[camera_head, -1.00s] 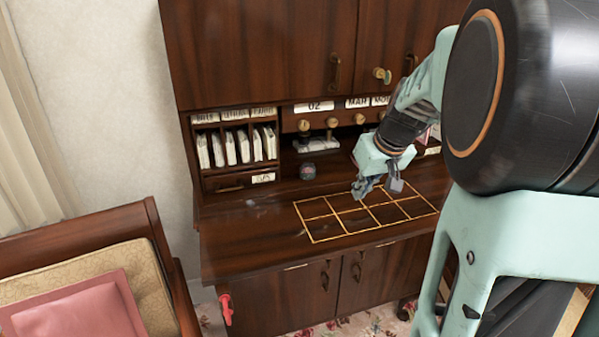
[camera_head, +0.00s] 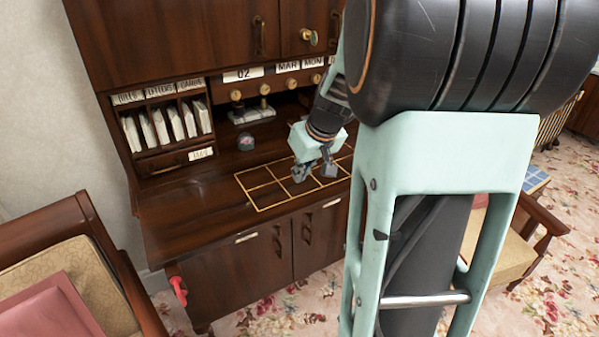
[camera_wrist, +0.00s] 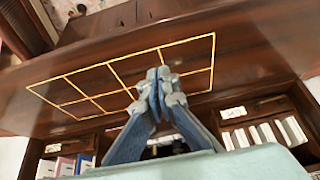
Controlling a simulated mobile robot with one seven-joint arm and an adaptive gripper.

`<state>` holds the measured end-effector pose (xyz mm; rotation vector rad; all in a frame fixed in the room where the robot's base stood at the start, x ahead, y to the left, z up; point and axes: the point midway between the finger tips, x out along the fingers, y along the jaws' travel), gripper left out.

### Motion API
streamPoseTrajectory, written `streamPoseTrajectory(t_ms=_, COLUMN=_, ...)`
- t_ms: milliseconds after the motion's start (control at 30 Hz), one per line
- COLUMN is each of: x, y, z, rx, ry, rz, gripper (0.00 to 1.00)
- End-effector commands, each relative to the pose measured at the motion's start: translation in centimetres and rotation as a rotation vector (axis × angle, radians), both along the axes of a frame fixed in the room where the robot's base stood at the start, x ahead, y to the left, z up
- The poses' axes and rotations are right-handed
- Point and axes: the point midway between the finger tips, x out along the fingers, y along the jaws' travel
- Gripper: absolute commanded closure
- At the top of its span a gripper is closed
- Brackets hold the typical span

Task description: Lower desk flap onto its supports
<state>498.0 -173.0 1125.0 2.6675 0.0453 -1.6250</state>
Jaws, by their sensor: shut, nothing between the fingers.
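The desk flap (camera_head: 185,218) is a dark wooden board that looks flat and level, jutting out in front of the pigeonholes. It has a yellow grid marked on its surface and also shows in the wrist view (camera_wrist: 120,55). My gripper (camera_head: 314,176) is over the grid. In the wrist view its fingers (camera_wrist: 158,78) are together with nothing between them. I cannot tell if they touch the flap. A red-pink piece (camera_head: 178,290) sticks out below the flap's front left corner.
Pigeonholes with pale envelopes (camera_head: 160,125), a small dark round object (camera_head: 246,141) and brass knobs (camera_head: 264,89) are behind the flap. Cabinet doors (camera_head: 240,275) are below. An armchair (camera_head: 65,275) stands at left, another chair (camera_head: 510,245) at right. Flowered carpet lies in front.

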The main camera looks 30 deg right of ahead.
Motion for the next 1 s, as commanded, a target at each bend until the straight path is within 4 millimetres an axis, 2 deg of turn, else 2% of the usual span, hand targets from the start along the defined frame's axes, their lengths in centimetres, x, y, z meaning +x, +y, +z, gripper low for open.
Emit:
streamPoseTrajectory(t_ms=33, x=-0.2, y=0.0, z=-1.0, rx=0.000, ry=0.000, rz=0.000, gripper=1.00)
streamPoseTrajectory(t_ms=533, x=-1.7, y=0.0, z=-6.5, rx=0.000, ry=-0.001, rz=0.000, gripper=1.00)
streamPoseTrajectory(t_ms=1000, x=-1.9, y=-0.1, z=-6.7, rx=0.000, ry=0.000, rz=0.000, gripper=1.00)
